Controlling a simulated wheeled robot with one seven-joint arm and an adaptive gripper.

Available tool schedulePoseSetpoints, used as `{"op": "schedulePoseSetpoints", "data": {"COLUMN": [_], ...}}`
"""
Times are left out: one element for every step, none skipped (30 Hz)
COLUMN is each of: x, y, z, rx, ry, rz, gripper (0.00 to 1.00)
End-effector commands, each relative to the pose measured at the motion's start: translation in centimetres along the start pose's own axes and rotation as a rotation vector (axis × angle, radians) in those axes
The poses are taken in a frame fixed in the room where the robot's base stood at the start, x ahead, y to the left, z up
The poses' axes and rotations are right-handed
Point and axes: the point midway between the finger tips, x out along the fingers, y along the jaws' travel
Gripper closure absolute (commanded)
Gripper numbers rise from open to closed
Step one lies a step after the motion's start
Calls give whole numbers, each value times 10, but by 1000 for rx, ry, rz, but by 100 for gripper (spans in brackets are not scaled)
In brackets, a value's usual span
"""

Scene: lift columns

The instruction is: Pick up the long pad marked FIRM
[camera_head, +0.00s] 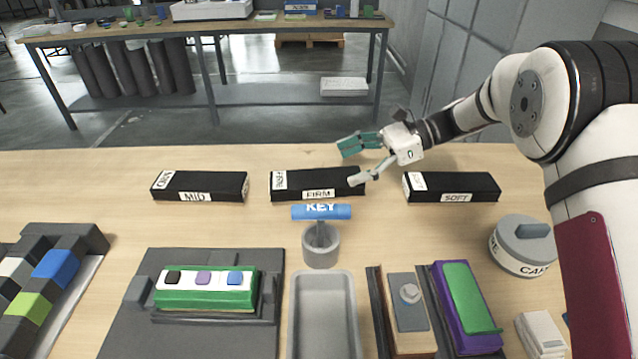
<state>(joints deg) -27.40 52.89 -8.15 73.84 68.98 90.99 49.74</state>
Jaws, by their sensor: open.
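The long black pad marked FIRM (300,184) lies on the wooden table, between two similar black pads. The pad marked MID (199,186) is to its left and the pad marked SOFT (451,187) is to its right. My gripper (356,164) is open and reaches in from the right. Its green-tipped finger is beyond the right end of the FIRM pad. Its pale finger is over or beside that right end and hides a little of it. I cannot tell whether it touches the pad. Nothing is held.
A blue KEY piece (321,212) stands on a grey cup (321,246) just in front of the FIRM pad. A grey tray (321,312), a green block on a dark fixture (130,320) and a round CAP container (522,246) are nearer. The table behind the pads is clear.

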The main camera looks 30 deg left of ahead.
Motion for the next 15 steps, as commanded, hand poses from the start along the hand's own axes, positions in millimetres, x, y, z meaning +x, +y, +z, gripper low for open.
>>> {"op": "schedulePoseSetpoints", "data": {"x": [6, 9, 11, 12, 14, 16, 18, 22, 27, 31, 36, 42, 47, 50, 55], "y": [0, 0, 0, 0, 0, 0, 1, 1, 1, 1, 2, 2, 2, 2, 2], "z": [0, 0, 0, -1, -1, -1, -1, -1, -2, -3, -4, -4, -5, -5, -5], "rx": [1, 1, 1, 1, 2, 2, 2, 2, 1, 1, 1, 2, 3, 2, 1], "ry": [0, 0, 1, 1, 1, 1, 1, 1, 1, 1, 2, 1, 1, 2, 1], "rz": [1, 1, 0, 0, 0, 0, 1, 2, 2, 2, 4, 4, 4, 4, 2], "gripper": [18, 18, 18, 18, 18, 18, 18, 18, 18, 18, 18, 18, 18, 18, 18]}}
